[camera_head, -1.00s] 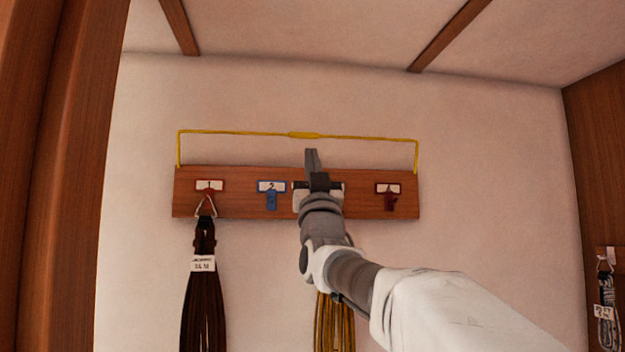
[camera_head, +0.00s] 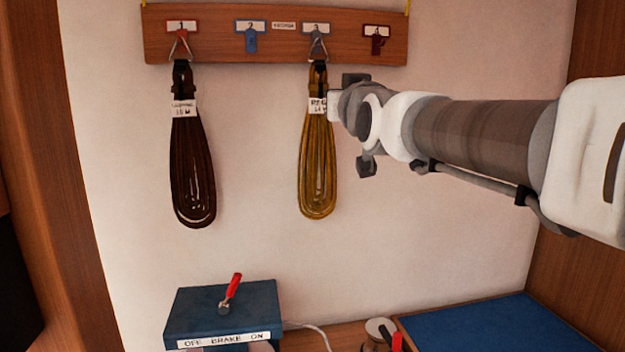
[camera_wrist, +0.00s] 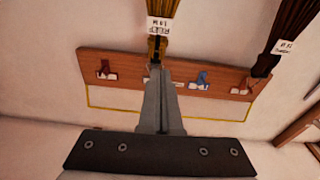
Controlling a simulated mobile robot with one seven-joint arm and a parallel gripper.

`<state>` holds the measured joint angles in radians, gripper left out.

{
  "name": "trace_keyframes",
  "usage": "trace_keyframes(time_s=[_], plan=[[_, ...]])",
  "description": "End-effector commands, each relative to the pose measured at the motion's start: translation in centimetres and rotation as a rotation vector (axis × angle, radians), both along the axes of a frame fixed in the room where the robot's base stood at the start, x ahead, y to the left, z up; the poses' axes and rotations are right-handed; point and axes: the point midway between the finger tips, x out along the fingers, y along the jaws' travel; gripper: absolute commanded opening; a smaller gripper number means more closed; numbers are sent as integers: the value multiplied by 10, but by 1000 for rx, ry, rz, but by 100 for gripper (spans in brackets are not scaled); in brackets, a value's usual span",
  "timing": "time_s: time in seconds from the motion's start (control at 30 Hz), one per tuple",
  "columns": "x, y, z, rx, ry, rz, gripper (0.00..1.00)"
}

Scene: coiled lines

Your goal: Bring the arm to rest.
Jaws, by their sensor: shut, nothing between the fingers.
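My gripper (camera_wrist: 160,75) is shut with nothing between its fingers in the wrist view, where the scene appears upside down. In the head view my wrist is just right of the yellow-brown coil, and the fingertips are not clearly visible. The yellow-brown coil (camera_head: 318,165) hangs from the grey hook (camera_head: 318,40) on the wooden board (camera_head: 215,50). Its top also shows beyond my fingertips in the wrist view (camera_wrist: 157,48); I cannot tell the gap. A dark brown coil (camera_head: 192,165) hangs from the red hook at the left.
The blue hook (camera_head: 250,40) and dark red hook (camera_head: 377,42) are empty. Below stand a blue brake box (camera_head: 220,310) with a red-handled lever (camera_head: 232,290) and a blue-topped surface (camera_head: 470,325). Wood walls flank both sides.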

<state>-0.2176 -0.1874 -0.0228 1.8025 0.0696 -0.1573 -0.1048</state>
Motion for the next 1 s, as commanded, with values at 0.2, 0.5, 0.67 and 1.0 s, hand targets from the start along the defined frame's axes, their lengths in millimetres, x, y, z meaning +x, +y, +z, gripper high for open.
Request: trace_keyframes(time_s=[0.2,0.5,0.67,1.0], plan=[[-82,-45,-130,-53,438,-53,0],[-226,-87,-286,-79,967,-137,0],[-278,-97,-329,-82,1132,-167,0],[-296,-99,-344,-81,1194,-178,0]])
